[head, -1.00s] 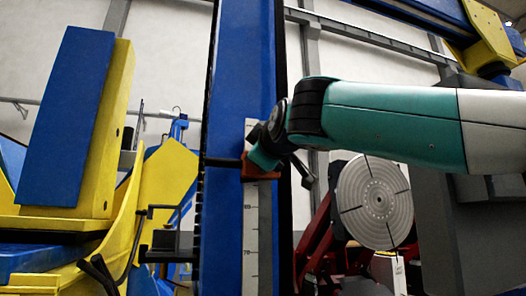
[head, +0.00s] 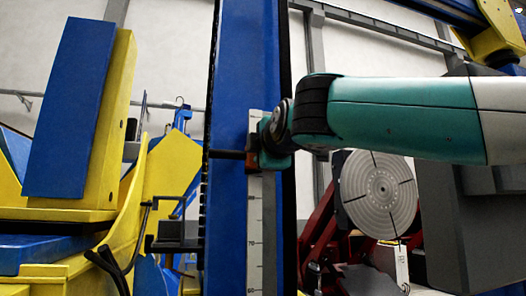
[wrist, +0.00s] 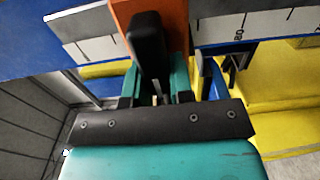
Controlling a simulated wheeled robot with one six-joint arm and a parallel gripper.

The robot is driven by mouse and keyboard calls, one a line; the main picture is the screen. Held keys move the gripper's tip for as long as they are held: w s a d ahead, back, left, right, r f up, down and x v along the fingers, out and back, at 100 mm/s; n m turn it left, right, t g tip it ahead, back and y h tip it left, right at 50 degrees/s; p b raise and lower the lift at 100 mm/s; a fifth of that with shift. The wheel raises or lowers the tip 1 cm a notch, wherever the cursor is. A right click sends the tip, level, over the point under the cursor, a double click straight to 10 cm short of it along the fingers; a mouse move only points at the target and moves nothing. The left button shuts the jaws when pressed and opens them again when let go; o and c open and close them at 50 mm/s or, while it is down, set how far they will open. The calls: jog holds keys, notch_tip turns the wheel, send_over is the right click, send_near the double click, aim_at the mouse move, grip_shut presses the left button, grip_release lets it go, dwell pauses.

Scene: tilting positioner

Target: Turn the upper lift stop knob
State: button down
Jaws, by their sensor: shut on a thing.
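The orange stop block (head: 252,161) sits on the scale face of the tall blue column (head: 228,80) in the head view. A short dark bar (head: 226,154) sticks out to its left. In the wrist view the orange block (wrist: 172,20) lies across the scale strip, with the black knob (wrist: 148,45) in front of it. My teal gripper (head: 272,152) is at the block, roughly level with it. In the wrist view my gripper (wrist: 157,88) is shut on the knob. The fingertips and the knob's gripped end are partly hidden.
A yellow and blue machine (head: 75,110) stands left of the column. A round grey slotted plate (head: 382,190) on a red frame is at the right, below my arm. A black bracket (head: 172,240) juts out left of the column's lower part.

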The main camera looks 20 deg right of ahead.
dwell(0.4)
jog(key=c, duration=1)
grip_release()
jog(key=shift+s, duration=0.1)
jog(key=s+b, duration=0.6)
jog(key=s, duration=1.1)
jog(key=shift+s, duration=0.15)
jog(key=shift+f, duration=0.1)
